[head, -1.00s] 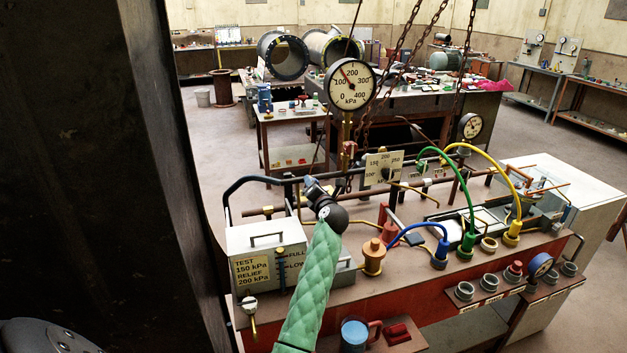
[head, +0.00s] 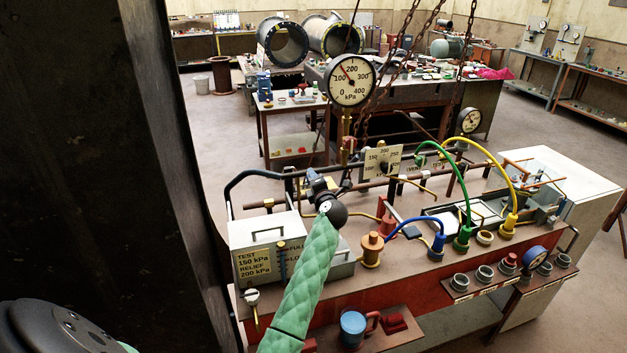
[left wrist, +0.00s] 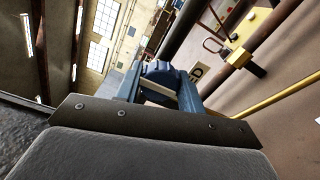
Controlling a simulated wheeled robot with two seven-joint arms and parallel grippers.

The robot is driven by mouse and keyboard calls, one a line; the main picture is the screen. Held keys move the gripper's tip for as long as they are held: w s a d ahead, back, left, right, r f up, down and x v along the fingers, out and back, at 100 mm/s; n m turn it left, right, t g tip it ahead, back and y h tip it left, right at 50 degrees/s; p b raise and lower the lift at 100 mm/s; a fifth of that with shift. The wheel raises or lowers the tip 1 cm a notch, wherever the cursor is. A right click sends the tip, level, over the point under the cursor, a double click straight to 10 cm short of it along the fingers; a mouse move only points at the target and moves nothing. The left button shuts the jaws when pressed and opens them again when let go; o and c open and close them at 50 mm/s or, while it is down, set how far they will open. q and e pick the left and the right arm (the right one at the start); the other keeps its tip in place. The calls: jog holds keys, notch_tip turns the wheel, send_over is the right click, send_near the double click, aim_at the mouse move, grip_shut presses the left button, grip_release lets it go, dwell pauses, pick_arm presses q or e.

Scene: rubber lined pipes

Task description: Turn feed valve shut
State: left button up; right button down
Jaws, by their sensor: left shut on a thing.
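My left gripper (head: 316,183) is at the pipe rail at the back of the bench, just behind the grey test box. In the left wrist view its two blue-grey fingers (left wrist: 163,88) are shut on a rounded blue-grey knob (left wrist: 158,69), which seems to be the feed valve's handle. A label (left wrist: 199,73) beside it shows only a letter like "D". My wrist hides most of the valve in the head view, so its turn angle cannot be told. The large pressure gauge (head: 351,82) stands behind. My right gripper is not in view.
The grey test box (head: 265,247) stands close to my left forearm. A brass fitting (head: 371,250) and blue, green and yellow hoses (head: 487,148) lie to the right. Chains (head: 392,80) hang behind the rail. A dark column fills the left side.

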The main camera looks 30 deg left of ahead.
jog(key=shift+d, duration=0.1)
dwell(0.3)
pick_arm(q)
jog(key=o, duration=1)
jog(key=shift+w+d, duration=0.1)
jog(key=shift+c, duration=0.2)
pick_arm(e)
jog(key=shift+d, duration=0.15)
pick_arm(q)
jog(key=b+v, duration=0.4)
jog(key=v, duration=0.3)
jog(key=shift+s+d, duration=0.25)
jog(key=shift+s, duration=0.05)
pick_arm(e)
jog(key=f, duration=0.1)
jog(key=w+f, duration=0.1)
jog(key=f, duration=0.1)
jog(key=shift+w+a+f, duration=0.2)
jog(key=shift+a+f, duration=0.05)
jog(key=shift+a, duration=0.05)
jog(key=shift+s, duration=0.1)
